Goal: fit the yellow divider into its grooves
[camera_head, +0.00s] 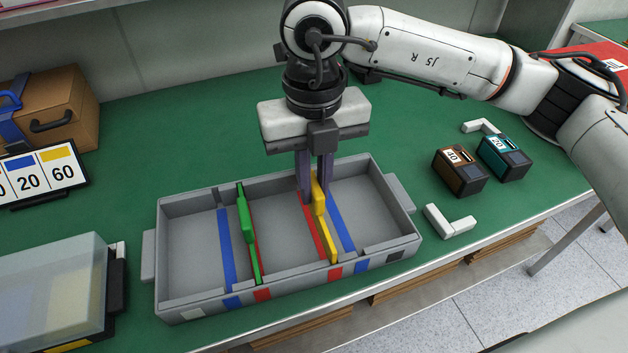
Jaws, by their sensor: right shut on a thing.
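The yellow divider (322,228) stands upright across the right part of the grey tray (195,312). My right gripper (315,188) comes down from above and is shut on its raised far part. The divider's lower edge lies between a red stripe (312,225) and a blue stripe (342,222) on the tray floor. I cannot tell whether its ends sit in grooves, as the gripper hides the far end. A green divider (245,220) stands across the tray further left, beside a red stripe and near a blue one. My left gripper is not in view.
A brown box marked 40 (459,172) and a teal box marked 20 (503,157) stand right of the tray, near white corner pieces (449,222). A number sign (42,172), a brown case (52,110) and a translucent-lidded box (50,290) are at left.

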